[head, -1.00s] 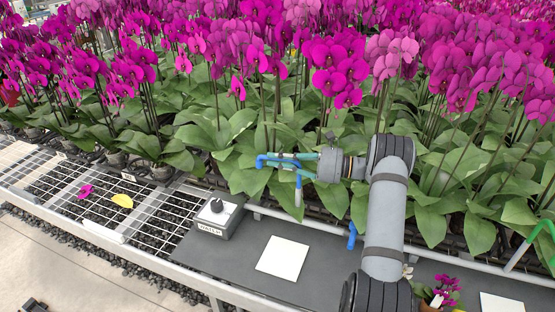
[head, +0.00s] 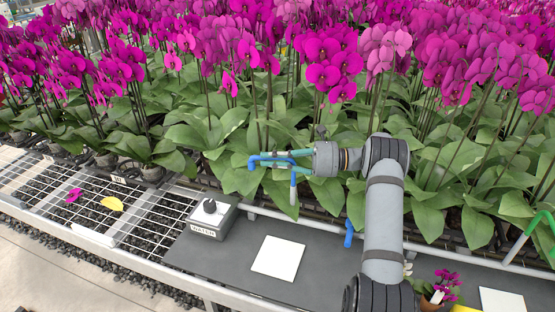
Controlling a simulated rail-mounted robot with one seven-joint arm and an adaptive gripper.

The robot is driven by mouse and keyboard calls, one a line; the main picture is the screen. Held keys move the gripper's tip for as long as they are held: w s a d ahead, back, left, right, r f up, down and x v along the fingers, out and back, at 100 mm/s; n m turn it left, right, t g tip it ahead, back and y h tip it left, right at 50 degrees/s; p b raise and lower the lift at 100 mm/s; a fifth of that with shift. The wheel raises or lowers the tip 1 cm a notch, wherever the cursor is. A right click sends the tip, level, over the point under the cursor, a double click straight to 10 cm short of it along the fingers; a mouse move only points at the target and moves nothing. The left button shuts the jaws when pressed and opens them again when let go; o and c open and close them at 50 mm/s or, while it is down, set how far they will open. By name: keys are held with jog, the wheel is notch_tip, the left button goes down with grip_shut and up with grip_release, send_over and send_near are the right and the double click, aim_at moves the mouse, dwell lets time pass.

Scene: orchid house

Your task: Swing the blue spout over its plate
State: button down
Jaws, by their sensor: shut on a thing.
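My gripper (head: 275,161) reaches left from my arm and is shut on the blue spout (head: 294,180) near its bend, low among the orchid leaves. The spout's pale end hangs down just below the gripper. A lower piece of blue pipe (head: 349,234) shows beside my arm. My wrist and arm hide the stretch between the two. A white square plate (head: 278,258) lies on the dark bench in front of the spout. In the picture the spout's end is above and slightly right of the plate's middle, and it appears set back beyond the plate's far edge.
A green spout (head: 540,222) and another white plate (head: 502,301) are at the right, with a small potted orchid (head: 438,287) nearby. Dense orchids stand behind. The dark bench around the near plate is clear.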

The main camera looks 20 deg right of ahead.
jog(key=shift+d, duration=0.1)
jog(key=c, duration=1.8)
grip_release()
notch_tip(320, 180, up, 10)
